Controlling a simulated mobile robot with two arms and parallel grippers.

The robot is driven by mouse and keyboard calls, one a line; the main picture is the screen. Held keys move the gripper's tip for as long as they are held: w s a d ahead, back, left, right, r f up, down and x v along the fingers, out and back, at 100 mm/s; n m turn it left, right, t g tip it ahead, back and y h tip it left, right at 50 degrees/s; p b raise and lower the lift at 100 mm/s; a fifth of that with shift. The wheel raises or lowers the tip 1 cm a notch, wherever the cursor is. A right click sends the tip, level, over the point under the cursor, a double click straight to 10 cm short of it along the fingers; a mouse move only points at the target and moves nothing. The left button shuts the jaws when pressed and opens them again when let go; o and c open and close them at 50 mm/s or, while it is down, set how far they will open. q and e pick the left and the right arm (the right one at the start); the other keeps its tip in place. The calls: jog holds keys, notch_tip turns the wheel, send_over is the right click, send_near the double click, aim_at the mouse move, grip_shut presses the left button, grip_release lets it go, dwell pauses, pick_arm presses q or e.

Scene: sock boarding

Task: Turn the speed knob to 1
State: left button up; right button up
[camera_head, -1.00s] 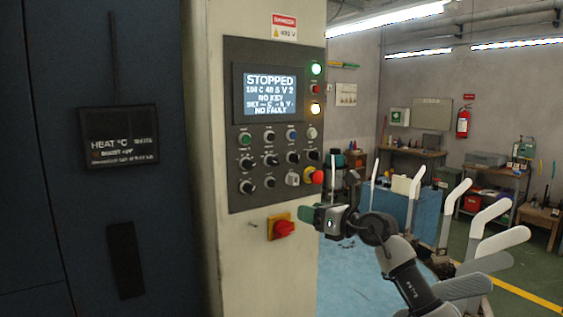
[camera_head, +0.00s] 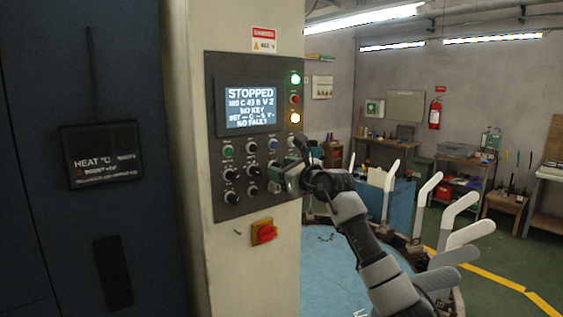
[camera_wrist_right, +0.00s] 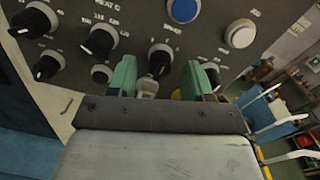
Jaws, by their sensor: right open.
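The control panel (camera_head: 226,90) carries rows of buttons and black knobs with white marks. My right gripper (camera_head: 284,173) is at the lower right of the panel and hides some controls there. In the right wrist view my right gripper (camera_wrist_right: 158,78) is open, its green fingers apart. A black knob (camera_wrist_right: 160,58) shows between and just beyond the fingertips; contact cannot be told. A grey switch (camera_wrist_right: 147,88) shows below it. Another black knob (camera_wrist_right: 103,37) sits to its left. My left gripper is not in view.
The screen (camera_head: 250,108) reads STOPPED. A red switch on a yellow plate (camera_head: 264,232) sits below the panel. Blue (camera_wrist_right: 183,10) and white (camera_wrist_right: 240,33) buttons lie above the knobs. White upright forms (camera_head: 428,187) stand to the right.

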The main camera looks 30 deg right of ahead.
jog(key=shift+w+f, duration=0.1)
jog(key=shift+w, duration=0.2)
jog(key=c, duration=0.9)
jog(key=shift+n, duration=0.3)
jog(key=shift+n+b, duration=1.8)
jog(key=shift+n, duration=2.3)
